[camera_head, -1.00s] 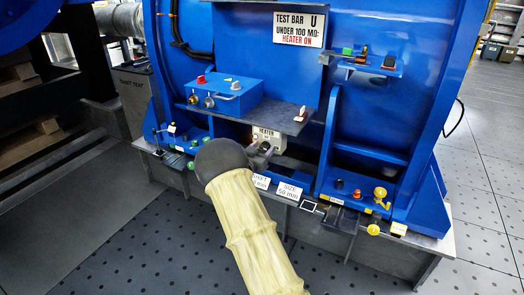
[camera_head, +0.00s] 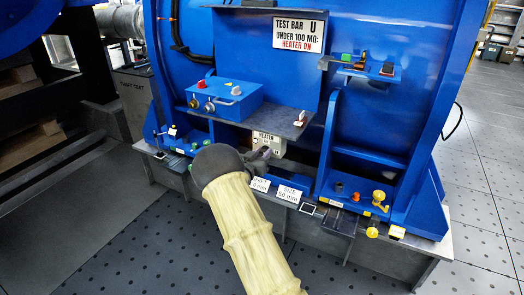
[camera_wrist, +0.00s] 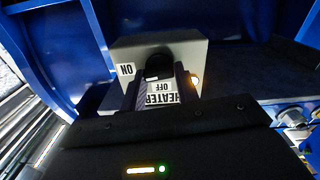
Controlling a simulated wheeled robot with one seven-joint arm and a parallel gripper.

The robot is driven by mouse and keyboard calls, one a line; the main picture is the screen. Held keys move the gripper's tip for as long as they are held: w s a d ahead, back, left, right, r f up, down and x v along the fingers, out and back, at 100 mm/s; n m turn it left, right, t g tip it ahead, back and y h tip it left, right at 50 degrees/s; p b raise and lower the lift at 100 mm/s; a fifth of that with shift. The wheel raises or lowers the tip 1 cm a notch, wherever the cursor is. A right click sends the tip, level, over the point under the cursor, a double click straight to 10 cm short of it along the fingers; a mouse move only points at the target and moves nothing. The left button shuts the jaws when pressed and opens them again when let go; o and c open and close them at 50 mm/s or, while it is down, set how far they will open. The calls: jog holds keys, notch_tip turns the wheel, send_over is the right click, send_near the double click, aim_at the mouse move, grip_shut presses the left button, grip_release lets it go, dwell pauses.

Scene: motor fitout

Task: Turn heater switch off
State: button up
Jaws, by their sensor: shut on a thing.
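The heater box (camera_head: 270,141) is a small pale box on the machine's lower ledge, partly hidden behind my gripper (camera_head: 262,154). In the wrist view the heater box (camera_wrist: 185,52) shows upside down, with ON, OFF and HEATER labels. The black heater switch (camera_wrist: 158,66) is between my two fingers (camera_wrist: 160,88), which are shut on it. A small lamp (camera_wrist: 194,80) glows orange at the box's right side.
A blue control box (camera_head: 227,97) sits on a shelf above and left. A white-and-red toggle (camera_head: 299,118) is on the shelf edge. Label plates (camera_head: 289,193) and a yellow knob (camera_head: 379,198) are along the front ledge. A sign (camera_head: 299,34) hangs above. The floor in front is clear.

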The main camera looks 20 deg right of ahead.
jog(key=n+p, duration=0.1)
jog(key=p, duration=0.1)
jog(key=n+p, duration=0.1)
jog(key=n, duration=0.1)
jog(key=shift+a+r+p, duration=0.1)
jog(key=shift+r+p, duration=0.15)
jog(key=shift+p, duration=0.15)
jog(key=n+p, duration=0.1)
jog(key=n, duration=0.1)
jog(key=n+p, duration=0.2)
jog(key=n, duration=0.1)
jog(key=shift+w+a+f, duration=0.1)
jog(key=shift+f, duration=0.1)
jog(key=n+p, duration=0.2)
jog(key=n, duration=0.2)
jog(key=shift+f, duration=0.15)
jog(key=n+p, duration=0.1)
jog(key=n, duration=0.3)
jog(key=shift+f+n, duration=0.1)
jog(key=shift+n, duration=0.2)
jog(key=shift+w, duration=0.1)
jog(key=o, duration=1)
